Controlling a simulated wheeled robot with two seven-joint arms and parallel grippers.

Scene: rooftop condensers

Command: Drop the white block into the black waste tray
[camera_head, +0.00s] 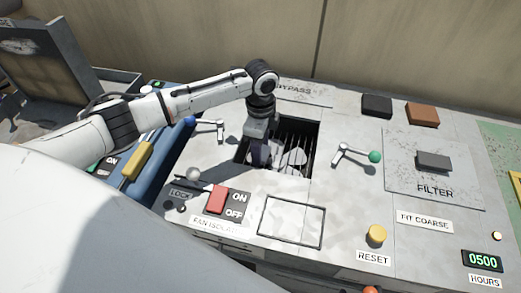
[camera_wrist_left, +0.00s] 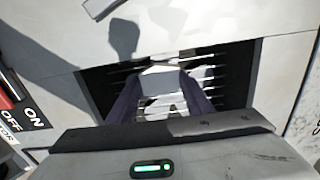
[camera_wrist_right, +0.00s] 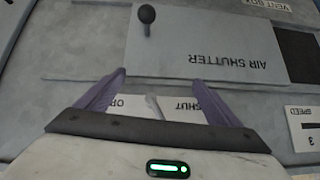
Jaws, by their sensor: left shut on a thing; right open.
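My left gripper (camera_head: 259,154) reaches down into a dark square opening with metal fins in the panel top. In the left wrist view its purple fingers are shut on a white block (camera_wrist_left: 162,82), with light shapes and fins behind it. In the head view the fingers hide most of the block. A thin black rectangular frame (camera_head: 323,228) lies on the panel in front of the opening; I cannot tell whether it is the black waste tray. My right gripper (camera_wrist_right: 155,98) is open and empty before a grey panel marked AIR SHUTTER, outside the head view.
A green-knobbed lever (camera_head: 375,157) stands right of the opening, and a blue-knobbed lever (camera_head: 190,121) left. A red switch (camera_head: 217,199) and yellow reset button (camera_head: 376,235) stand in front. Black (camera_head: 377,105) and brown (camera_head: 423,114) blocks lie at the back right.

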